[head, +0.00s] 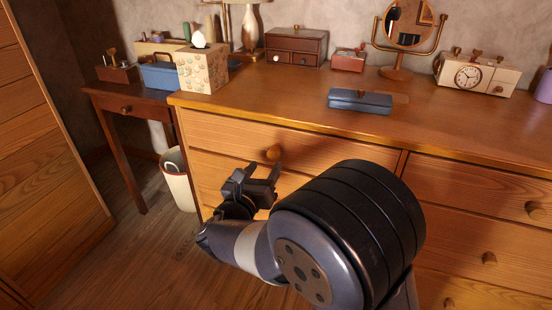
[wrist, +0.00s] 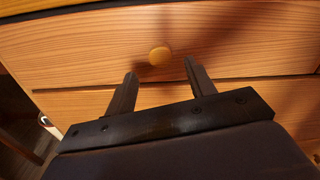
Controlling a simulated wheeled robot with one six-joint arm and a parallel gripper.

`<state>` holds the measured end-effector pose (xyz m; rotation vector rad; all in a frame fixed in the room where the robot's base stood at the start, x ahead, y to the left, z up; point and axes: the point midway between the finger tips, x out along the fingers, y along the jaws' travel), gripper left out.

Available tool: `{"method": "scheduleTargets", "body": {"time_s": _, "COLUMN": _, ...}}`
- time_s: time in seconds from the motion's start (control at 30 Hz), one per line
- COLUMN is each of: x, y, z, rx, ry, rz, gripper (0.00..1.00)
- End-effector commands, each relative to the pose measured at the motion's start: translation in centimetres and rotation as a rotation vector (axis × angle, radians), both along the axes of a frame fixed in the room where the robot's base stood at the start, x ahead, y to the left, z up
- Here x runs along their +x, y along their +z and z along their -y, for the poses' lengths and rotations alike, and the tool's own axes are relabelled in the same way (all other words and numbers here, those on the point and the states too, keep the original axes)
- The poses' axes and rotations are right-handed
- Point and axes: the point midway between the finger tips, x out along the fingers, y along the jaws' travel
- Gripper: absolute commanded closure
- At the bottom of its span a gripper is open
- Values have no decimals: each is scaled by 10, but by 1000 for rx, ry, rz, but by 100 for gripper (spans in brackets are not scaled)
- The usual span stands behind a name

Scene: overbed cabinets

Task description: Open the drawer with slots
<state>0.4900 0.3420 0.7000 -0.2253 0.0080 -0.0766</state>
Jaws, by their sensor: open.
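The wooden dresser's upper left drawer (head: 225,140) is shut, with a round wooden knob (head: 273,153) on its front. It also fills the upper part of the wrist view, where the knob (wrist: 160,56) shows just beyond the fingertips. My gripper (head: 263,172) is open and empty in front of this drawer, its fingers pointing at the knob. In the wrist view the fingers (wrist: 160,68) stand on either side below the knob, apart from it. No slots show on any drawer front, and the drawer interiors are hidden.
More shut drawers lie below and at right, one with a knob (head: 535,210). On the dresser top are a blue case (head: 360,101), a small brown drawer box (head: 296,46), a mirror stand and a clock box (head: 468,77). A side table (head: 130,106) and white bin (head: 180,188) stand left.

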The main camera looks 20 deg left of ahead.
Motion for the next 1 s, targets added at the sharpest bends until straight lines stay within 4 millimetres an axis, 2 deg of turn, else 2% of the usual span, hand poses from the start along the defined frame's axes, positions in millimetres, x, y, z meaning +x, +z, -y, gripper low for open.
{"method": "scheduleTargets", "body": {"time_s": 0.03, "x": 12, "y": -3, "z": 3, "rx": 1, "ry": -5, "rz": 2, "gripper": 48}}
{"method": "scheduleTargets", "body": {"time_s": 0.2, "x": 42, "y": -2, "z": 5, "rx": 1, "ry": -5, "rz": 1, "gripper": 48}}
{"method": "scheduleTargets", "body": {"time_s": 0.4, "x": 62, "y": -1, "z": 6, "rx": 1, "ry": -2, "rz": 0, "gripper": 48}}
{"method": "scheduleTargets", "body": {"time_s": 0.77, "x": 66, "y": 0, "z": 6, "rx": 1, "ry": -1, "rz": -1, "gripper": 49}}
{"method": "scheduleTargets", "body": {"time_s": 1.0, "x": 66, "y": 0, "z": 6, "rx": 1, "ry": -1, "rz": -1, "gripper": 68}}
